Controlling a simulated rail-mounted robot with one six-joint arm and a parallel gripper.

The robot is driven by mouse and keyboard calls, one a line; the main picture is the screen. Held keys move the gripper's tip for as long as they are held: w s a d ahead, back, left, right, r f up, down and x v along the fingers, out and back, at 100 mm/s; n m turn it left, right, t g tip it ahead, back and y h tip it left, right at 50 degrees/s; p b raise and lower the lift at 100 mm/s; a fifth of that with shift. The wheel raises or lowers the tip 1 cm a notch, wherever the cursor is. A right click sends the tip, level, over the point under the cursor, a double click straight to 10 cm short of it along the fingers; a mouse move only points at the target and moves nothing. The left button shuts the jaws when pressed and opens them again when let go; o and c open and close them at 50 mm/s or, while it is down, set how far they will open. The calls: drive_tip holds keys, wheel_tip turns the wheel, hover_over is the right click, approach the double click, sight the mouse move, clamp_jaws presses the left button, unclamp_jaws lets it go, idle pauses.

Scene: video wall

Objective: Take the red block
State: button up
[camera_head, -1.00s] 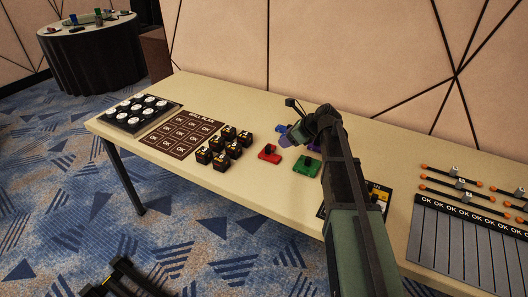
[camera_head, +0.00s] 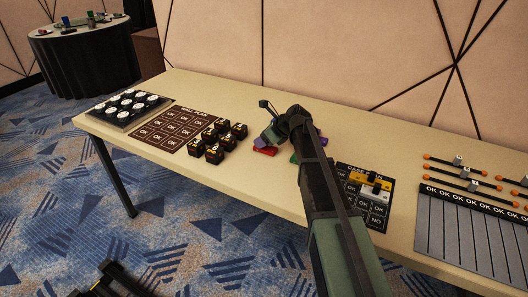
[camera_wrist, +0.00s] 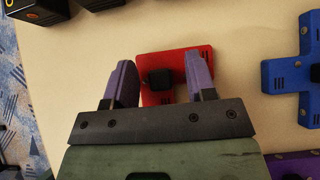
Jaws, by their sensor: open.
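The red block (camera_wrist: 155,66) lies flat on the table in the wrist view, with a black knob (camera_wrist: 159,77) on top. My gripper (camera_wrist: 160,80) is open and empty, its two purple fingers spread to either side of the knob in that view. I cannot tell how high the fingertips are above the block. In the head view the red block (camera_head: 265,151) shows only partly, since my gripper (camera_head: 266,140) and arm cover much of it.
A blue cross-shaped block (camera_wrist: 293,73) lies to the right in the wrist view. Several black cubes (camera_head: 215,151) stand left of my gripper. A dark card (camera_head: 378,212) with a yellow piece (camera_head: 371,188) lies right of my arm. Bare table lies in front.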

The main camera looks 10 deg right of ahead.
clamp_jaws()
drive_tip(key=shift+r, duration=0.1)
wheel_tip(320, 180, up, 20)
drive_tip(key=p, duration=2)
